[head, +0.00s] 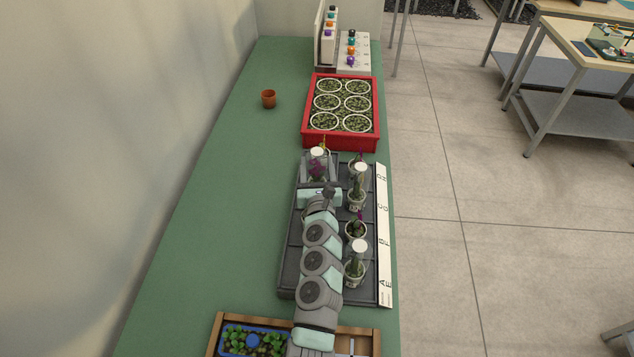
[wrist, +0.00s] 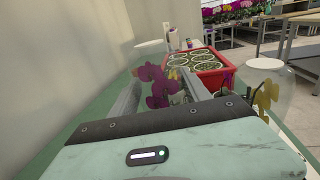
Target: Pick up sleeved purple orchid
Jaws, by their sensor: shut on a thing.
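The sleeved purple orchid (head: 316,170) is at the far left of the dark tray (head: 287,240) in the head view. Its clear sleeve has a pale round top. My gripper (head: 318,186) is right at it, reaching in from the near side. In the wrist view the purple blooms (wrist: 157,84) show between my two grey fingers, which are shut on the sleeved orchid. Its pot is hidden behind my gripper, so I cannot tell whether it touches the tray.
Several other potted orchids (head: 355,230) stand in the tray's right column, beside a white lettered strip (head: 383,235). A red crate (head: 341,142) with round pots lies beyond. An orange pot (head: 268,99) stands on the green bench (head: 225,190), whose left side is mostly clear.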

